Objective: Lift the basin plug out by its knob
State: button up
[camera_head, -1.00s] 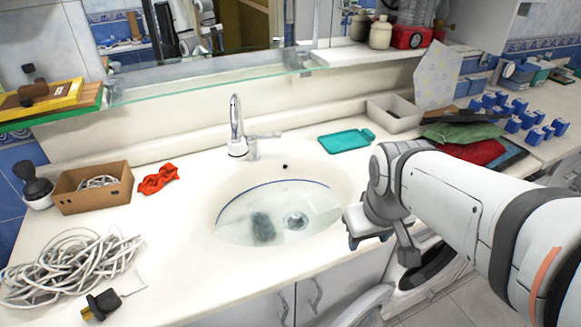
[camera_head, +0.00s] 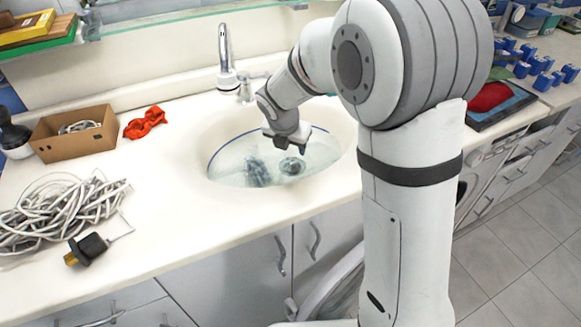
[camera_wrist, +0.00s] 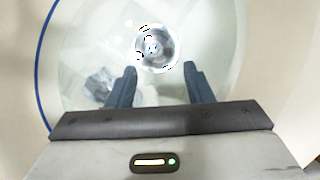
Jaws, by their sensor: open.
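The basin (camera_head: 225,172) is an oval bowl with a blue rim line and what looks like clear water in it. The round metal plug (camera_head: 291,166) sits at its bottom, and it also shows in the wrist view (camera_wrist: 157,48) as a shiny disc. Its knob cannot be told apart from the glare. My gripper (camera_head: 288,145) is over the basin, pointing down above the plug. In the wrist view my gripper (camera_wrist: 158,75) is open and empty, with the plug just beyond the fingertips, centred between them.
A grey crumpled item (camera_head: 257,172) lies in the basin left of the plug; it also shows in the wrist view (camera_wrist: 101,84). The tap (camera_head: 226,60) stands behind the basin. Coiled cable (camera_head: 60,208), a cardboard box (camera_head: 72,145) and a red cloth (camera_head: 145,122) lie to the left.

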aim_at(292, 159)
jog(key=shift+n, duration=0.3)
jog(key=x, duration=0.2)
jog(key=b+x, duration=0.1)
jog(key=x, duration=0.5)
jog(key=shift+w+a+f, duration=0.2)
jog(key=shift+a, duration=0.15)
jog(key=shift+c, duration=0.6)
grip_shut()
